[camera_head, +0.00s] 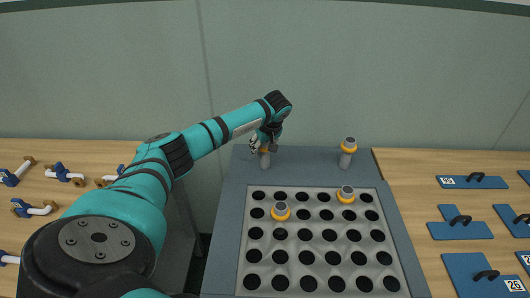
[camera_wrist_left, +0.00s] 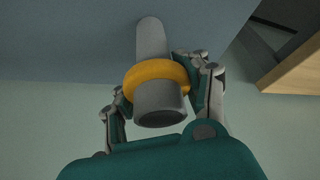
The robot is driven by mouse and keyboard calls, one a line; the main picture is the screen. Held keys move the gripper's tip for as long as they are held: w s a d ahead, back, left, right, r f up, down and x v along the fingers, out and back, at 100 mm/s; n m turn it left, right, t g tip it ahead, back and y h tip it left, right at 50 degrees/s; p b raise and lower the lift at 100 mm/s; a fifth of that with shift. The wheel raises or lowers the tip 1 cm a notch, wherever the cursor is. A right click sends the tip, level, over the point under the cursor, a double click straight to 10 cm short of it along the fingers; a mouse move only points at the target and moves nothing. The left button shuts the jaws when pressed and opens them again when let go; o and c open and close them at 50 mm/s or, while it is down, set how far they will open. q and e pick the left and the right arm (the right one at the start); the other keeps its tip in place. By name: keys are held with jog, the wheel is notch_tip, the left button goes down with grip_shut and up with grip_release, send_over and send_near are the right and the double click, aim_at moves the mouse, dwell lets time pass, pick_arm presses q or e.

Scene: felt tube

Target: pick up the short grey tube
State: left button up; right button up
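A grey tube (camera_head: 265,161) with an orange ring stands on the back ledge of the grey station, left of its middle. In the left wrist view the grey tube (camera_wrist_left: 152,40) runs from the blue-grey surface toward my palm, its orange ring (camera_wrist_left: 156,78) near the close end. My left gripper (camera_head: 264,148) is at the tube's upper end. Its fingers (camera_wrist_left: 160,84) lie against both sides at the ring, shut on it with no clear gap. The fingers hide the tube's top in the head view. My right gripper is not in view.
A taller grey tube (camera_head: 345,158) with an orange ring stands at the back right of the ledge. Blue plates (camera_head: 460,230) lie right; blue-and-white handles (camera_head: 63,174) lie left.

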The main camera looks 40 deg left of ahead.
pick_arm(q)
jog(key=shift+c, duration=0.5)
jog(key=shift+r, duration=0.2)
jog(key=shift+r, duration=0.2)
jog(key=b+v, duration=0.1)
jog(key=v, duration=0.1)
jog(key=shift+w+r, duration=0.2)
jog(key=shift+r, duration=0.2)
jog(key=d, duration=0.4)
jog(key=d+r+b, duration=0.1)
jog(key=d, duration=0.4)
jog(key=s+d+b, duration=0.1)
jog(key=d, duration=0.4)
jog(key=shift+d+r, duration=0.25)
notch_tip(320, 180, up, 14)
jog(key=p, duration=1)
jog(key=shift+d, duration=0.4)
jog(key=shift+r, duration=0.1)
